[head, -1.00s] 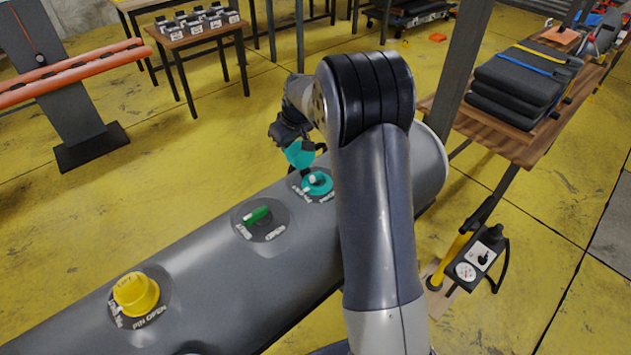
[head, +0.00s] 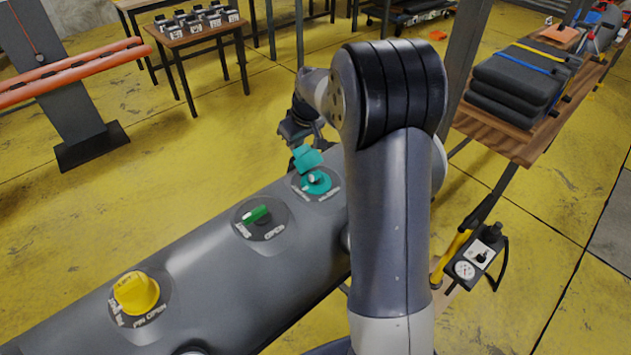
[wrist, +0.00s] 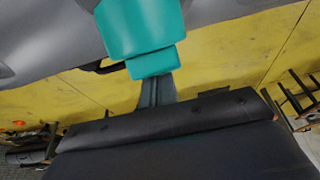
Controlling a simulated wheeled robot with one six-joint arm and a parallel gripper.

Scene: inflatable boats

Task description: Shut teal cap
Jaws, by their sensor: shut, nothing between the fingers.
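The teal cap (head: 308,158) stands tilted up from its teal valve base (head: 317,182) on the grey inflatable tube (head: 300,258), so it is open. In the wrist view the teal cap (wrist: 142,35) fills the top middle, just beyond my fingers. My gripper (head: 298,140) is at the far side of the cap, close to it. In the wrist view its fingers (wrist: 156,88) are together and their tips reach the cap's lower edge; I cannot tell if they touch. Nothing is held.
A green valve (head: 257,215) and a yellow cap (head: 136,292) sit nearer along the tube. A wooden bench with folded black boats (head: 515,88) stands at right, a pump (head: 480,260) at lower right. Open yellow floor lies beyond the tube.

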